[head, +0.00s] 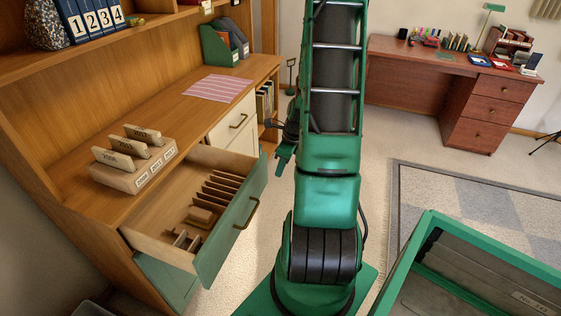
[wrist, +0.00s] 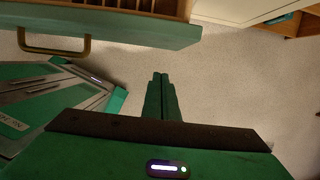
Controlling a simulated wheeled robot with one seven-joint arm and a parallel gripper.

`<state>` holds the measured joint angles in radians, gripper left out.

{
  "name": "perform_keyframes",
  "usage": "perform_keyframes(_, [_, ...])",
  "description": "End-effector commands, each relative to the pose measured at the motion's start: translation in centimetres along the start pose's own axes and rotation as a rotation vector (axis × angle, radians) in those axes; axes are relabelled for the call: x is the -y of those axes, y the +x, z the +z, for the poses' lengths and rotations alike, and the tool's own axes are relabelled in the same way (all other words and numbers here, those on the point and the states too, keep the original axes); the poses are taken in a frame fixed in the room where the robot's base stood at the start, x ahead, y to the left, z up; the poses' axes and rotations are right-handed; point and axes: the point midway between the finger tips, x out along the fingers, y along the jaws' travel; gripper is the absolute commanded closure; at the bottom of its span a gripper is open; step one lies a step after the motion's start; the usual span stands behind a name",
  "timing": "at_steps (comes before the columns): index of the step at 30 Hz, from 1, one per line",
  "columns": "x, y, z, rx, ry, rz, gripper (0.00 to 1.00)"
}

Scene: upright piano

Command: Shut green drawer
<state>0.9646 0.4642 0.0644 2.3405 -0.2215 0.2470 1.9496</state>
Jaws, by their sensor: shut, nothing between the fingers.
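The green drawer (head: 232,222) stands pulled out from the wooden desk unit in the head view. Its front is green with a brass handle (head: 247,213), and its wooden inside shows dividers and small compartments. In the wrist view the drawer front (wrist: 130,27) crosses the top left, with the handle (wrist: 53,45) at the left. My gripper (head: 283,158) is beyond the drawer's far right end in the head view, partly hidden by my arm. In the wrist view its green fingers (wrist: 160,80) are together and empty, pointing at the floor and drawer edge, apart from the drawer.
A cream drawer (head: 235,122) beside the green one is closed. Above are a card holder (head: 135,168) and a striped sheet (head: 218,87) on the desktop (head: 165,122). A red-brown desk (head: 420,62) stands at the back right.

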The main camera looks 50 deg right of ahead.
Motion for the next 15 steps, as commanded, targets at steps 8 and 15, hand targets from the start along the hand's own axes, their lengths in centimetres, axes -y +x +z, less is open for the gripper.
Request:
perform_keyframes(8, [0.0, 1.7, 2.8, 0.0, -0.004, 0.0, 1.0])
perform_keyframes(15, [0.0, 1.9, 3.8, -0.001, -0.001, -0.001, 1.0])
